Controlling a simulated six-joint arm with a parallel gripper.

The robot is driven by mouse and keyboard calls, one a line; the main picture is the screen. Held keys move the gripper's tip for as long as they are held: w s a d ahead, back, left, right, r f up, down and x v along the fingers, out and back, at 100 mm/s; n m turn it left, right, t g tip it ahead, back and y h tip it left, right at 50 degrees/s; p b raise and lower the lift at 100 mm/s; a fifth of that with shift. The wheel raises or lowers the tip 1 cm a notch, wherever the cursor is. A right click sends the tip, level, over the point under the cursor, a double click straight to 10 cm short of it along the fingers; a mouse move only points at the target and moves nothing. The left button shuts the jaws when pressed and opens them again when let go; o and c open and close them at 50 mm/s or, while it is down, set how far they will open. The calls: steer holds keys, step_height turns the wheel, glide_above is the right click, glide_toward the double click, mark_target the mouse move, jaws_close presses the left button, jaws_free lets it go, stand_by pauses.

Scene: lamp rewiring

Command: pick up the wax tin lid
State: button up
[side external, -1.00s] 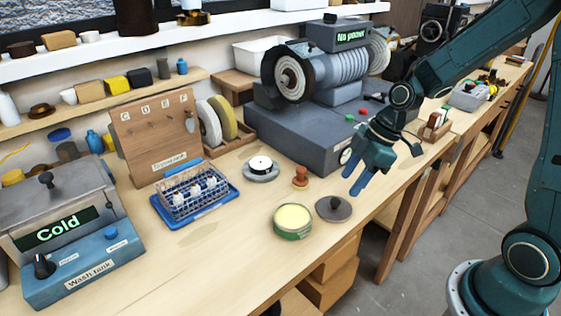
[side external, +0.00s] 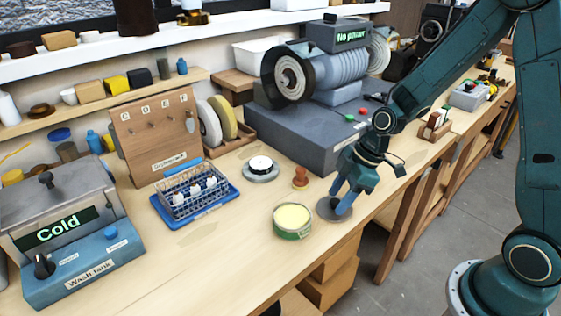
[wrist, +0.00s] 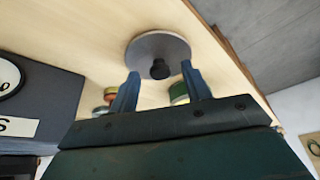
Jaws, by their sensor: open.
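The wax tin lid (side external: 325,209) is a flat grey disc lying on the bench near its front edge. Its dark knob is hidden behind my fingers in the side view. In the wrist view the lid (wrist: 143,49) shows whole, with the dark knob (wrist: 160,69) standing between the lines of my two fingers. My gripper (side external: 341,202) is open and empty, just above the lid; in the wrist view its blue fingertips (wrist: 161,72) lie on either side of the knob. I cannot tell whether they touch the lid. The open tin (side external: 293,221) with pale yellow wax stands left of the lid.
A small brown stamp-like piece (side external: 300,178) stands behind the lid, and a grey machine base (side external: 300,125) rises behind that. A blue tray with a wire basket (side external: 226,200) is farther left. The bench front left of the tin is clear.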

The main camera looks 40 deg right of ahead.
steer(key=shift+a+f, duration=0.1)
steer(key=shift+f, duration=0.25)
steer(key=shift+c, duration=0.5)
jaws_close()
